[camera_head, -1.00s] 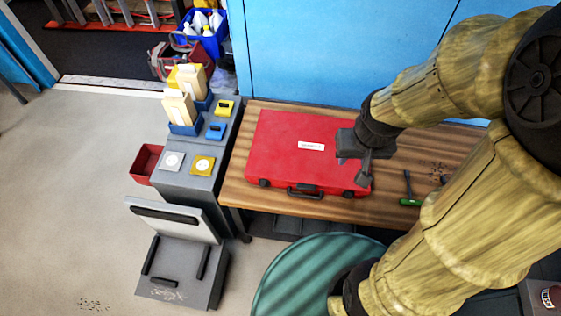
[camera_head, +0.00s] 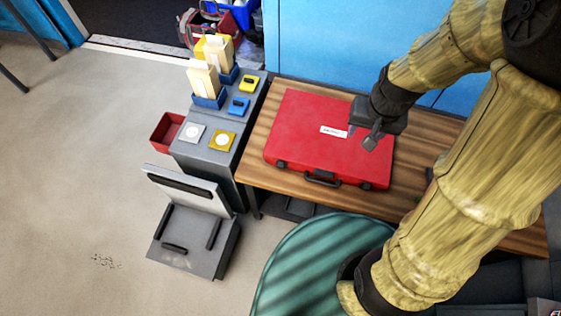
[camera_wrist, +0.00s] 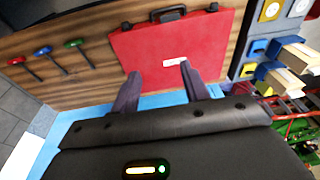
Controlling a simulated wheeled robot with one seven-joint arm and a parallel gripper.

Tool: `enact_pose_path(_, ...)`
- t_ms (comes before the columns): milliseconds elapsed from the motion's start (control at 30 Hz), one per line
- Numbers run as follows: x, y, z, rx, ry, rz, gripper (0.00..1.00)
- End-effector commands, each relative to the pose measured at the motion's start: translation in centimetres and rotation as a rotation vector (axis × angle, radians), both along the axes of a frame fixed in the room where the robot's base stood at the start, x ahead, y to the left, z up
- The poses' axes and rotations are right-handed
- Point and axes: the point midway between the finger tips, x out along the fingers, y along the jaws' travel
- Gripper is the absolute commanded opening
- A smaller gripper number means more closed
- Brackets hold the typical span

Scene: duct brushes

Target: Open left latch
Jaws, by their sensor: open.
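A closed red case (camera_head: 305,130) lies flat on the wooden table, its black handle (camera_head: 322,179) on the near edge. Its left latch (camera_head: 281,164) is a small dark block left of the handle, and the right latch (camera_head: 365,185) is right of it. My gripper (camera_head: 362,141) is open and empty above the right part of the lid, apart from both latches. In the wrist view the red case (camera_wrist: 150,57) lies beyond my two spread fingers (camera_wrist: 158,85), with the handle (camera_wrist: 168,13) at the top.
A grey cabinet (camera_head: 209,152) left of the table holds blue and yellow items. A green round top (camera_head: 300,262) stands in front of the table. An open grey box (camera_head: 190,245) is on the floor.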

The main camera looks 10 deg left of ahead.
Motion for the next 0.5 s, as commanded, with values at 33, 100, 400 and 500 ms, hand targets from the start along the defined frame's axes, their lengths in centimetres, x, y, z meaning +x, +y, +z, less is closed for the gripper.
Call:
enact_pose_path(33, 1.0, 1.8, -1.0, 0.007, 0.026, 0.005, 0.45)
enact_pose_path(100, 2.2, 4.0, -2.4, 0.016, 0.054, -0.003, 0.45)
enact_pose_path(400, 5.0, 14.2, -9.8, -0.005, 0.145, -0.035, 0.45)
enact_pose_path(500, 5.1, 17.4, -12.5, -0.023, 0.159, -0.04, 0.45)
